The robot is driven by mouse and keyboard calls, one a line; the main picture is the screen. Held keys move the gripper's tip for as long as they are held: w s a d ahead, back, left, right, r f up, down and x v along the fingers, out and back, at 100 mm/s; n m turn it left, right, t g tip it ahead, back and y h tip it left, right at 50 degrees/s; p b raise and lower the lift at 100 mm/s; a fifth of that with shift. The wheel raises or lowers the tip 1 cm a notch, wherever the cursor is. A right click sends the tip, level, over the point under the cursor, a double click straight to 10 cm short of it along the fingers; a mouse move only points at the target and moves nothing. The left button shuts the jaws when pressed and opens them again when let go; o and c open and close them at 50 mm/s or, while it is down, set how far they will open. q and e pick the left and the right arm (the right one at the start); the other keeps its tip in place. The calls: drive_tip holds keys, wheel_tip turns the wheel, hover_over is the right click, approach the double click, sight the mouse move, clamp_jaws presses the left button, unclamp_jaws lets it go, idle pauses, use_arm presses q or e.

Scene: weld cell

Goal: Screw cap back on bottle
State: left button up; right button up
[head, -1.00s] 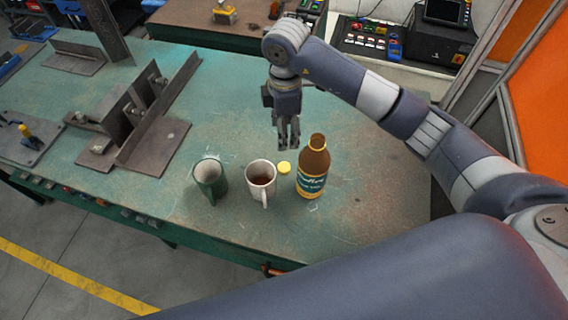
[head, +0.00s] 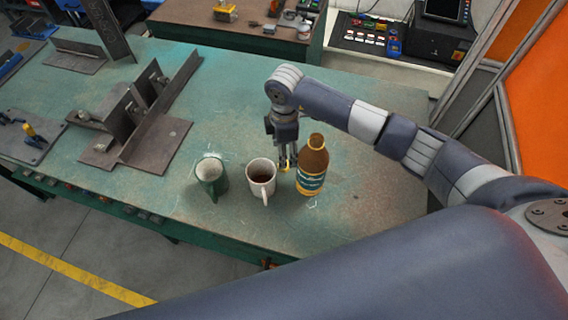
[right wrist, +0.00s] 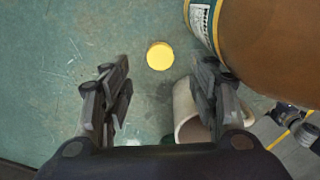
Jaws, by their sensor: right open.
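A brown bottle (head: 313,167) with a dark label and yellow bands stands upright on the green table. Its top shows no separate cap. A yellow cap (right wrist: 160,56) lies on the table beside the bottle. In the right wrist view the cap is ahead of and between the open fingers of my right gripper (right wrist: 158,95), and nothing is held. In the head view my right gripper (head: 286,165) points down just left of the bottle and mostly hides the cap. The bottle (right wrist: 270,45) is close to the right finger in the wrist view. My left gripper is not in view.
A white mug (head: 261,180) with dark contents stands just left of my right gripper. A green mug (head: 211,178) stands further left. Steel angle fixtures (head: 150,115) occupy the table's left side. The table behind the gripper is clear.

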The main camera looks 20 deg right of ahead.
wheel_tip(320, 180, down, 6)
drive_tip(key=shift+f+p, duration=0.15)
drive_tip(key=shift+p, duration=0.45)
drive_tip(key=c, duration=0.8)
